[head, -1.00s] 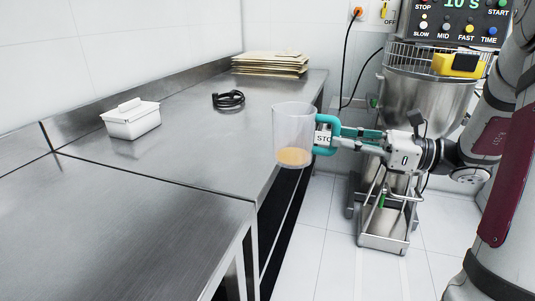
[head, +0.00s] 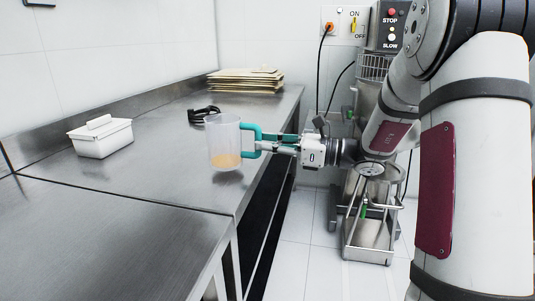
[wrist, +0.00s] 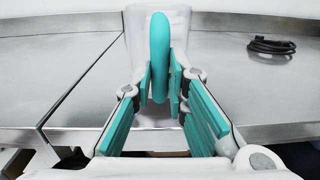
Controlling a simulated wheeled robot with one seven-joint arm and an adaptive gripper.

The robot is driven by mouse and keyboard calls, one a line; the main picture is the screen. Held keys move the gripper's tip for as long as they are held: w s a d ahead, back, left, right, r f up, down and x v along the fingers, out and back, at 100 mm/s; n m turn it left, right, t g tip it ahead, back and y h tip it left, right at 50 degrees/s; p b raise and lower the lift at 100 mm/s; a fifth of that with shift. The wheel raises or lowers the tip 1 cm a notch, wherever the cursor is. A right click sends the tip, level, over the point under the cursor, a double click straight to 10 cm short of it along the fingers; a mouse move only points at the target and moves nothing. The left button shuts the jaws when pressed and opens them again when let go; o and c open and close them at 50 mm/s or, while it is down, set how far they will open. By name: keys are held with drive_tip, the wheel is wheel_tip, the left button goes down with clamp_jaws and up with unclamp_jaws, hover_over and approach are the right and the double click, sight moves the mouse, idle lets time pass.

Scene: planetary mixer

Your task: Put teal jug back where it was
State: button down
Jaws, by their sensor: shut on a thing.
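The teal jug (head: 223,141) is a clear cup with a teal handle and a little amber contents at its bottom. It is upright over the right edge of the steel counter (head: 130,180); I cannot tell whether its base touches the top. My gripper (head: 262,143) is shut on the teal handle, to the right of the jug's body. In the wrist view the handle (wrist: 160,55) stands between the teal finger pads, and the pale body shows behind it.
A white lidded box (head: 100,137) stands on the counter to the left. A coiled black cable (head: 203,114) lies behind the jug. A stack of tan sheets (head: 245,80) is at the far end. The mixer (head: 368,100) is at the right, partly hidden by my arm.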

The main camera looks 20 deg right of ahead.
drive_tip(key=shift+f, duration=0.8)
drive_tip(key=shift+f, duration=0.2)
drive_tip(key=c, duration=1.6)
unclamp_jaws()
